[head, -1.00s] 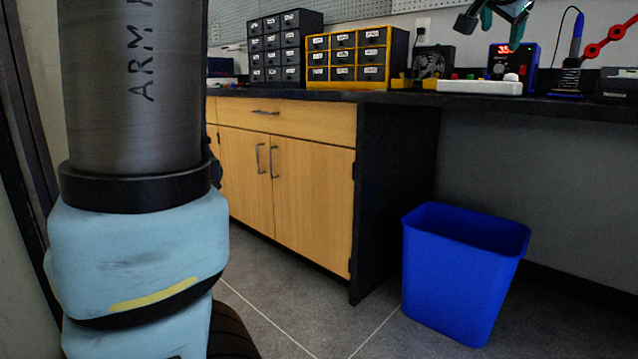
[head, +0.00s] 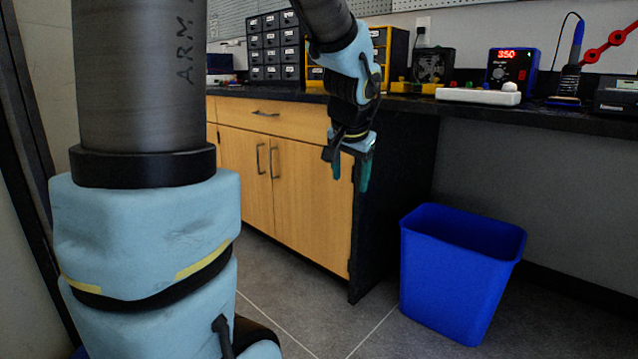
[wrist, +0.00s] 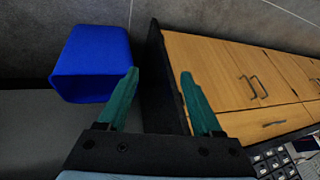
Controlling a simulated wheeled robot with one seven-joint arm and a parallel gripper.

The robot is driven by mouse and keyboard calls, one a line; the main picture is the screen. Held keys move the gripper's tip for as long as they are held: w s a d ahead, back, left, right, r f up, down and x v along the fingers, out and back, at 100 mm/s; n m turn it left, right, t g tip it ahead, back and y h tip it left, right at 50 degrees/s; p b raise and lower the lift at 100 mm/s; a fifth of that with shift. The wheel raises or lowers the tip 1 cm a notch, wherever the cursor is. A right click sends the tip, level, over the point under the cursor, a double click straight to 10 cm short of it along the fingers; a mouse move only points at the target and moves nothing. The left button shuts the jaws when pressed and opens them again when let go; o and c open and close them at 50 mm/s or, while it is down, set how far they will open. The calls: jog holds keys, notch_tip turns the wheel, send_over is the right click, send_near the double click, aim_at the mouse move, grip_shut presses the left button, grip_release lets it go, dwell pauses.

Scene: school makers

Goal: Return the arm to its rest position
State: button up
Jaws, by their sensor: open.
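My gripper (head: 350,178) hangs in front of the wooden cabinet (head: 290,185) in the head view, fingers pointing down. In the wrist view my gripper (wrist: 160,95) shows two green fingers spread apart with nothing between them. The gripper is open and empty. Behind the fingers the wrist view shows the dark cabinet side, the wooden doors and the floor. My arm's large grey and light blue links fill the left of the head view.
A blue bin (head: 455,275) stands on the floor right of the cabinet; it also shows in the wrist view (wrist: 92,62). The black bench top (head: 470,112) carries drawer units (head: 273,48), a soldering station (head: 512,70) and a white strip (head: 478,96). The floor before the cabinet looks clear.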

jog(key=s+a+f+n+g+p, duration=0.2)
jog(key=s+a+f+n, duration=0.15)
jog(key=s+a, duration=0.3)
jog(key=s+a+f+n+g+p, duration=0.1)
jog(key=s+a+f+n+g, duration=0.2)
jog(key=s+a+f, duration=0.3)
notch_tip(320, 180, up, 38)
jog(key=p, duration=3.7)
jog(key=shift+a+m+t+y, duration=0.3)
jog(key=shift+m, duration=0.05)
